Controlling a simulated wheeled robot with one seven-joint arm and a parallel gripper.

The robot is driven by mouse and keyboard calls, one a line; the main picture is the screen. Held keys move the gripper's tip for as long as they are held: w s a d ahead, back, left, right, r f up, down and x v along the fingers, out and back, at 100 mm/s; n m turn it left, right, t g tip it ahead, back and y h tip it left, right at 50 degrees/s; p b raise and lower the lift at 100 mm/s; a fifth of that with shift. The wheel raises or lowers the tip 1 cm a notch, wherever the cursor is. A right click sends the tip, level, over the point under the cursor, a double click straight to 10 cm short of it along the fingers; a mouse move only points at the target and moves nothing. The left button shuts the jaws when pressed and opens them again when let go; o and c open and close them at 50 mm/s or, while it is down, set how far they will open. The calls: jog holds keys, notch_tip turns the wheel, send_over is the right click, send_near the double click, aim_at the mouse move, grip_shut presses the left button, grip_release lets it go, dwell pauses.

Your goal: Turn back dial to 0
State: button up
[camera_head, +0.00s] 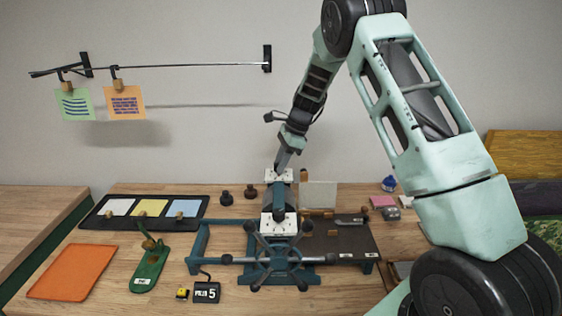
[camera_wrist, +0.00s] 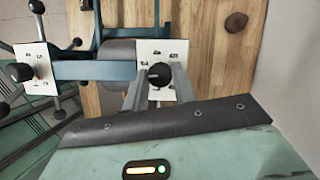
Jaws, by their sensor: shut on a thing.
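The back dial is a black knob (camera_wrist: 159,75) on a white plate with small printed numbers, on top of the blue-green press. In the head view its plate (camera_head: 270,176) is at the far end of the press, mostly behind my gripper. My gripper (camera_wrist: 156,88) points down onto this plate, its fingers shut on the knob. The numbers are too small to tell the dial's setting. The front dial (camera_wrist: 21,72) is a similar knob on a second white plate (camera_head: 268,226), nearer the spoked wheel, free of my gripper.
The press has a large spoked wheel (camera_head: 278,256) at its front. A small sign (camera_head: 206,293) with a 5 stands before it. A tray of coloured cards (camera_head: 103,222) and an orange board (camera_head: 72,272) lie left. Two dark knobs (camera_head: 226,198) stand behind the press. The wall is close behind.

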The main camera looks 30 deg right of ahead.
jog(key=n, duration=0.2)
jog(key=n+g, duration=0.1)
jog(key=n, duration=0.1)
jog(key=n+g+p, duration=0.1)
jog(key=n, duration=0.1)
jog(key=shift+w, duration=0.25)
jog(key=n+g, duration=0.1)
jog(key=n, duration=0.3)
jog(key=shift+w+g, duration=0.1)
jog(key=shift+g, duration=0.3)
jog(key=n+g+h, duration=0.1)
jog(key=n, duration=0.2)
jog(key=shift+a+n+p, duration=0.1)
jog(key=shift+n+p, duration=0.25)
jog(key=shift+n, duration=0.05)
jog(key=n+h, duration=0.1)
jog(key=n, duration=0.1)
jog(key=n+g+h, duration=0.1)
jog(key=n, duration=0.2)
jog(key=shift+w+a, duration=0.15)
jog(key=n+h, duration=0.1)
jog(key=n, duration=0.1)
jog(key=n+h, duration=0.1)
jog(key=n, duration=0.2)
jog(key=shift+a+f, duration=0.1)
jog(key=shift+a, duration=0.05)
jog(key=shift+n+b, duration=0.3)
jog(key=shift+n, duration=0.1)
jog(key=o, duration=1)
